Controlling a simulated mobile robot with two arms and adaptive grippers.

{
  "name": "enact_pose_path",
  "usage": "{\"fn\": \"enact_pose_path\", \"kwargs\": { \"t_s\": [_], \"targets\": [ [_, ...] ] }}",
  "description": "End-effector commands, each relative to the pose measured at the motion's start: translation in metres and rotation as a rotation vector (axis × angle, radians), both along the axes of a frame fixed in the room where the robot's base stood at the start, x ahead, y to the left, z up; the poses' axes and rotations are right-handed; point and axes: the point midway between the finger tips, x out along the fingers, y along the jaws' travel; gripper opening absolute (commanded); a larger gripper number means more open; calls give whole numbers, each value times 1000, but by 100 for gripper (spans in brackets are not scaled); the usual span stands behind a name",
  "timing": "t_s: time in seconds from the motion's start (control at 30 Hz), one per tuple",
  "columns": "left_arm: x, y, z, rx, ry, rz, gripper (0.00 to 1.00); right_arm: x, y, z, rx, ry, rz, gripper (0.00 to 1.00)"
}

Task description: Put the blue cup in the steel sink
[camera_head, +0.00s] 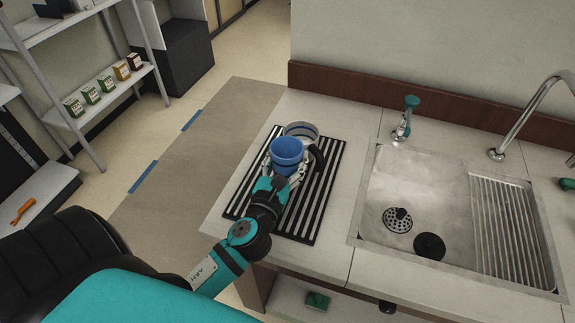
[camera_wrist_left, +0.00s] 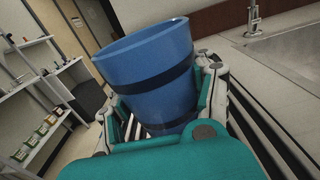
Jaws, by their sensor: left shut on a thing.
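The blue cup (camera_head: 287,152) is upright over the black slatted rack on the counter in the head view. It has a dark band and fills the middle of the left wrist view (camera_wrist_left: 150,68). My left gripper (camera_head: 284,176) is shut on it, with fingers on both sides of the cup. I cannot tell whether the cup touches the rack. The steel sink (camera_head: 432,181) is to the right, with a round drain, a dark round piece and a ribbed drainboard inside. My right gripper is not in view.
The black slatted rack (camera_head: 248,196) lies under my left gripper. Behind the cup stands a grey banded container (camera_head: 301,129). A teal-topped fixture (camera_head: 406,115) and a curved faucet (camera_head: 520,122) rise behind the sink. Bare counter (camera_head: 350,200) separates rack and sink.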

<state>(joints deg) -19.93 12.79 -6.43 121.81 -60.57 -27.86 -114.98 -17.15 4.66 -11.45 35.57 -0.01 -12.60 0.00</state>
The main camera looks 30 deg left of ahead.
Motion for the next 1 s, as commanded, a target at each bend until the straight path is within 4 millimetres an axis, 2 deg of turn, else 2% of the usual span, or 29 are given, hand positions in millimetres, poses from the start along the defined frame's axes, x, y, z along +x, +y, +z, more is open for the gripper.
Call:
{"fn": "enact_pose_path", "kwargs": {
  "t_s": [0.03,0.1,0.5,0.53,0.67,0.7,1.0],
  "targets": [
    [-1,0,-13,-2,4,3,23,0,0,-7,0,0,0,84],
    [-1,0,-22,-1,3,2,23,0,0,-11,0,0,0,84],
    [-1,0,-26,1,1,0,23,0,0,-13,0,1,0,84],
    [-1,0,-25,1,1,0,60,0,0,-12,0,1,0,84],
    [-1,0,-24,1,1,0,77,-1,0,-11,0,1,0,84],
    [-1,0,-24,1,1,0,80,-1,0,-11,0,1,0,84],
    [-1,0,-21,0,1,0,80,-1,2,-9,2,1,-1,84]
  ]
}}
